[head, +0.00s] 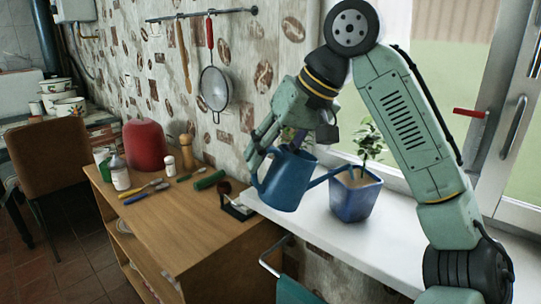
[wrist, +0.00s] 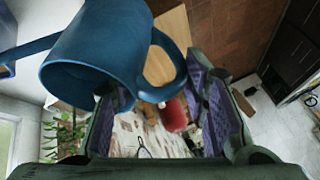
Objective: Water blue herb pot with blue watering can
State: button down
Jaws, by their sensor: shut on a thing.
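The blue watering can (head: 285,182) is held up at the counter's left end by my gripper (head: 258,152), which is shut on its handle. In the wrist view the can (wrist: 95,55) fills the upper left, and its looped handle lies between the fingers of my gripper (wrist: 158,88). The blue herb pot (head: 356,200) stands upright on the white counter, with brown soil and a leafy plant (head: 368,140). No water is visible.
The white counter (head: 395,235) is clear right of the pot, beneath my arm. A wooden cabinet (head: 185,225) at left holds a red rounded object (head: 144,145), bottles and utensils. A strainer (head: 213,88) hangs on the wall. Another plant (wrist: 62,135) shows in the wrist view.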

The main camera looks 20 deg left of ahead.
aim_at(264, 184)
jog(key=shift+d+r, duration=0.1)
jog(key=shift+r, duration=0.4)
dwell(0.4)
jog(key=f, duration=0.1)
jog(key=f+t+h, duration=0.1)
jog(key=f, duration=0.1)
jog(key=a+f+t+h, duration=0.1)
jog(key=f, duration=0.1)
jog(key=shift+s+n, duration=0.3)
jog(key=shift+s, duration=0.05)
jog(key=shift+d+r+t+h+p, duration=0.1)
jog(key=shift+r+t+h+p, duration=0.3)
jog(key=shift+r+h+p, duration=0.65)
jog(key=shift+r+y, duration=0.25)
jog(key=shift+y, duration=0.1)
jog(key=shift+b, duration=0.3)
